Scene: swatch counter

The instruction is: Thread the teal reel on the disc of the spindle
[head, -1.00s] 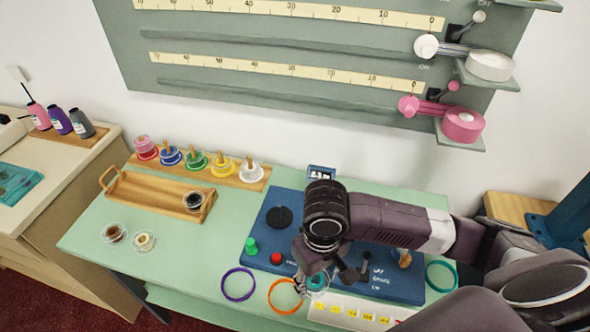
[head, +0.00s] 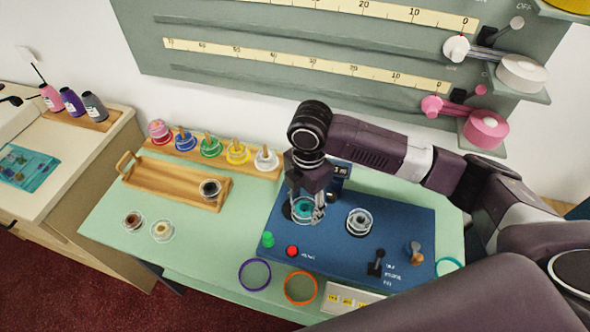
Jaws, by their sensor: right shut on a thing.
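My right gripper (head: 306,212) points down and is shut on the teal reel (head: 302,208), a clear-rimmed reel with a teal filling. The reel is at the left part of the blue machine board (head: 335,255), over the spindle's black disc. Only a dark edge of the disc (head: 287,211) shows at the reel's left; the gripper and reel hide the rest. I cannot tell whether the reel touches the disc or hangs just above it. My left gripper is not in view.
A clear reel (head: 359,221) sits on the board to the right. Purple (head: 254,274) and orange (head: 300,287) rings lie in front. A wooden tray (head: 150,185) stands left.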

